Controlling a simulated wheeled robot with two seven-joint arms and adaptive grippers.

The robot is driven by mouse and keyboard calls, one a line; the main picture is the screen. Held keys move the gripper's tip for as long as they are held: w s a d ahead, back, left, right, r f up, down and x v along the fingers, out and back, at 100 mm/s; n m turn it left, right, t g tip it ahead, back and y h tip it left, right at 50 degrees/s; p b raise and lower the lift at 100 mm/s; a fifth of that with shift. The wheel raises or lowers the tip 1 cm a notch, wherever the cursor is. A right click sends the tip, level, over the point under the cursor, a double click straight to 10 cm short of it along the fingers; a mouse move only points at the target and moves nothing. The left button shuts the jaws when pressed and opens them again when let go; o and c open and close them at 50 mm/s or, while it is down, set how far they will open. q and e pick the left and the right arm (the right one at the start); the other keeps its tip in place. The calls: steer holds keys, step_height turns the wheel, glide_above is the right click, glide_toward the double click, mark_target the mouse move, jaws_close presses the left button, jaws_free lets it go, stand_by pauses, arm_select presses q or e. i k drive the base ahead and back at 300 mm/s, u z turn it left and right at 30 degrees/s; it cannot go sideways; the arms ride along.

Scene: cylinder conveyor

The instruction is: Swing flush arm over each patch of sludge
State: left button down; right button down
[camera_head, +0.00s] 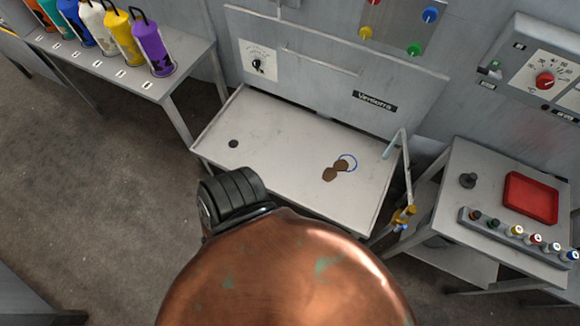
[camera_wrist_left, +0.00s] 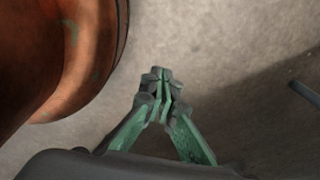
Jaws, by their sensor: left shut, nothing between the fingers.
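Brown patches of sludge (camera_head: 336,171) lie on the grey tray table (camera_head: 285,145), right of its middle. A thin blue ring (camera_head: 352,160) shows on the tray surface, partly around the upper patch. A pale blue bent pipe, which looks like the flush arm (camera_head: 393,144), stands at the tray's right edge. A yellow fitting (camera_head: 404,215) is below it. My left gripper (camera_wrist_left: 160,78) shows only in the left wrist view, with green fingers shut and empty above the grey floor. It is away from the tray table. My right gripper is not in view.
A dark round hole (camera_head: 233,143) is at the tray's left. Several coloured cylinders (camera_head: 122,38) stand on a bench (camera_head: 180,75) at upper left. A side table (camera_head: 455,165) at right holds a red tray (camera_head: 530,198) and small bottles. Floor at left is clear.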

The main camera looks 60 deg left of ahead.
mark_target(412, 209)
steer(key=u, duration=2)
steer(key=k, duration=0.8)
steer(key=z, duration=0.5)
